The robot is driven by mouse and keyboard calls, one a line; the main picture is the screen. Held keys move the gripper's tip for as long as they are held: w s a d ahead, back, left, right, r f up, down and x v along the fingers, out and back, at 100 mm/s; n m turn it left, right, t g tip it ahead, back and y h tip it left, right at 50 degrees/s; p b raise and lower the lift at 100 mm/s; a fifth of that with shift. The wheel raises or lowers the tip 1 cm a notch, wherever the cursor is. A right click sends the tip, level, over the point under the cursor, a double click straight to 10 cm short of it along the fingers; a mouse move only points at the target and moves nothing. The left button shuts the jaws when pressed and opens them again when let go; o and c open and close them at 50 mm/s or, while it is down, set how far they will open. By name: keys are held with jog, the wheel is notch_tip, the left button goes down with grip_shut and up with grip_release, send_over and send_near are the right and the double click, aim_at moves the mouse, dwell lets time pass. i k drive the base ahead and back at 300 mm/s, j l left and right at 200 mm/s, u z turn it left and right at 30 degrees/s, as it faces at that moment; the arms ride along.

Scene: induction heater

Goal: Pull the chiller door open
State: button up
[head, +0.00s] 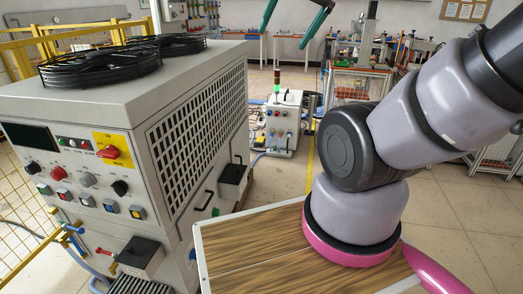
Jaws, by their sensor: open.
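The chiller (195,80) is a big light-grey cabinet at the left, with two black fans on top and a control panel on its front. Its long right side carries a dark slotted grille (200,115). Below the grille is a thin black handle (203,200). No door stands open; which panel is the door I cannot tell for sure. My gripper (283,38) shows only as two teal fingers at the top edge. They are spread apart and empty, well away from the chiller in the picture, to its upper right. The rest of the gripper is out of frame.
A wood-topped surface with a white rim (199,243) is at the bottom middle, below my arm. A small grey control box (282,125) with a signal light stands behind. Yellow fencing (30,55) is at the left. Tiled floor (440,210) is clear at the right.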

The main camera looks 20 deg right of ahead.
aim_at(240, 144)
jog(key=i+l, duration=0.1)
jog(key=l, duration=0.5)
jog(key=i+l, duration=0.25)
jog(key=i, duration=0.25)
jog(key=i+l+z, duration=0.15)
jog(key=i, duration=0.4)
jog(key=i+l, duration=0.3)
jog(key=i, duration=0.2)
jog(key=i+l+z, duration=0.15)
jog(key=i, duration=0.4)
